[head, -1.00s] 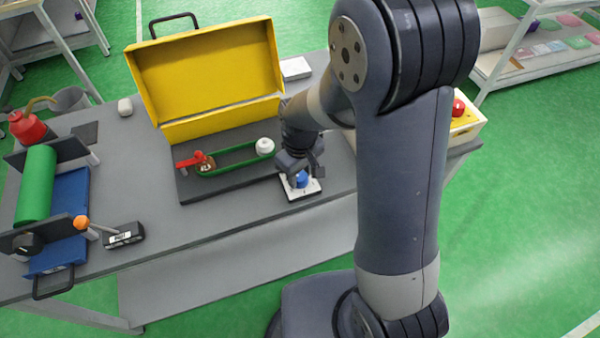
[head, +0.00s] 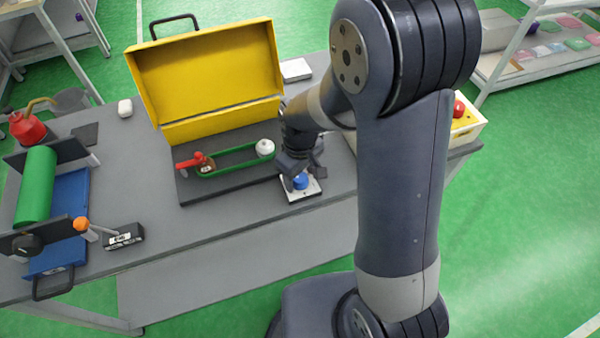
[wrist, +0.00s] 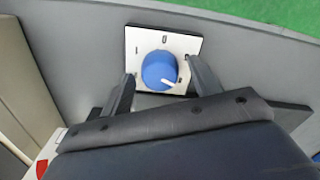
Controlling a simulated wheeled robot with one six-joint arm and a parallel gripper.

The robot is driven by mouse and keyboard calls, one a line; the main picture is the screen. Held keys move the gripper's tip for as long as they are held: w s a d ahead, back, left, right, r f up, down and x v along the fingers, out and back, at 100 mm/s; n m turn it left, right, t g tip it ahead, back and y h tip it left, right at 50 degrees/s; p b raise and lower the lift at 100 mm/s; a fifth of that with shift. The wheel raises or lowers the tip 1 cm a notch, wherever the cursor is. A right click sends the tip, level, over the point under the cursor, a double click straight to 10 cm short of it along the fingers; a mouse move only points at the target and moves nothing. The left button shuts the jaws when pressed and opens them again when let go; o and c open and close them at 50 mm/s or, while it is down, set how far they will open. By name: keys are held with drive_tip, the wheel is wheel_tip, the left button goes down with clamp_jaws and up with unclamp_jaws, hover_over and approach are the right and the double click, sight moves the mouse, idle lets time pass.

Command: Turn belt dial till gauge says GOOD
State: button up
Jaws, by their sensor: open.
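The blue dial (wrist: 159,70) sits on a square white plate (wrist: 142,37) with dark marks around it. The dial's white pointer line is toward the lower right in the wrist view. In the head view the dial (head: 300,182) is at the right front of the dark belt base (head: 225,187). My gripper (wrist: 161,76) is open, with one finger on each side of the dial and gaps visible. In the head view my gripper (head: 302,172) is over the plate. A green belt (head: 232,161) runs between two pulleys, with a red pointer-like part (head: 190,161) at the left. No gauge reading is legible.
An open yellow case (head: 205,80) stands behind the belt base. A green roller (head: 36,185), an orange-knobbed lever (head: 82,223) and a small black labelled box (head: 123,236) are at the left. A cream box with a red button (head: 458,107) is at the right. The front middle of the table is clear.

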sight(300, 176)
drive_tip(key=shift+r, duration=0.1)
wheel_tip(300, 176, up, 11)
drive_tip(key=shift+f, duration=0.2)
idle(0.5)
wheel_tip(300, 176, down, 11)
drive_tip(key=shift+r, duration=0.1)
idle(0.4)
drive_tip(key=shift+r, duration=0.1)
